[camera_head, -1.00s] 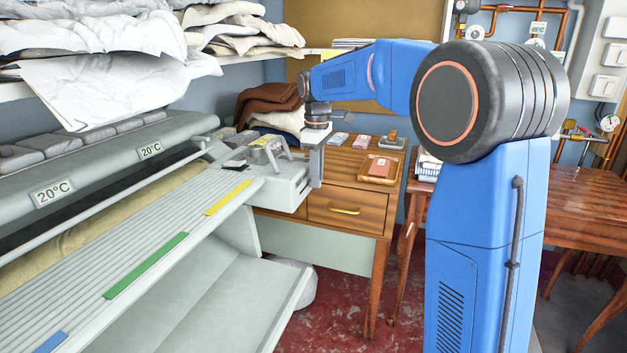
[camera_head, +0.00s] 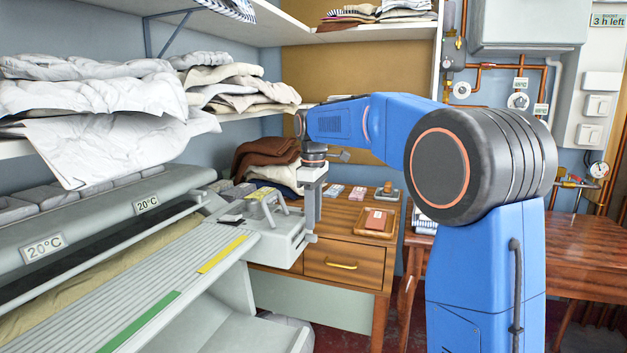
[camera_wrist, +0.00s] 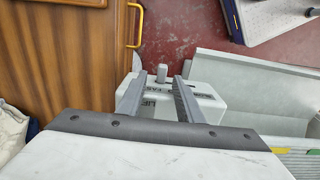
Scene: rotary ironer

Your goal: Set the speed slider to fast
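The control box (camera_head: 290,238) is the pale grey block at the right end of the ironer. In the wrist view the control box (camera_wrist: 196,104) lies below my fingers, with dark lettering partly hidden; a piece reading like "FAS" shows. A small grey knob (camera_wrist: 162,73) stands at its far edge, just beyond and between my fingertips; I cannot tell for certain that it is the speed slider. My gripper (camera_wrist: 161,78) is open, its two dark fingers apart with nothing held. In the head view my gripper (camera_head: 311,236) points down beside the box's right side.
A wooden desk (camera_head: 340,250) with a yellow drawer handle stands just behind the box. A wooden tray (camera_head: 377,221) and small items lie on it. Folded laundry (camera_head: 100,110) fills the shelf above the ironer (camera_head: 130,290). Red floor (camera_wrist: 190,30) shows beyond the box.

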